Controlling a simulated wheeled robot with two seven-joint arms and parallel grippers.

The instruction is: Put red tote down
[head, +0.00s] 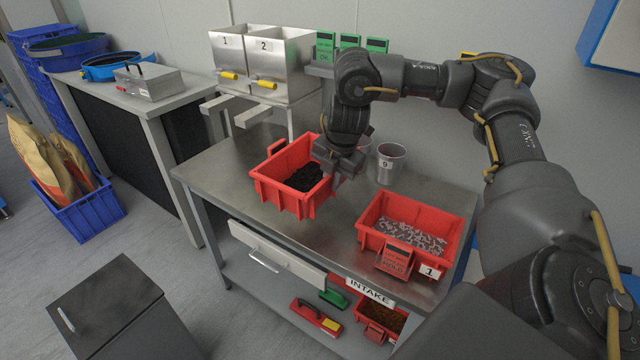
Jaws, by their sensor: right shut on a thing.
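A red tote (267,189) with dark granules in it is at the middle of the steel table. My right gripper (338,172) is at the tote's right end and is shut on it; the fingers are partly hidden by the wrist. The tote looks about level, and I cannot tell whether its base touches the table. A second red tote (366,239), holding grey pieces and bearing a red tag and a label "1", stands at the table's right front. My left gripper is not in view.
The steel table (225,165) has bare room to the left of the totes. Metal cups (390,163) stand behind them. Two numbered hoppers (262,60) are at the back left. A shelf below holds a small red bin (378,330) and brushes.

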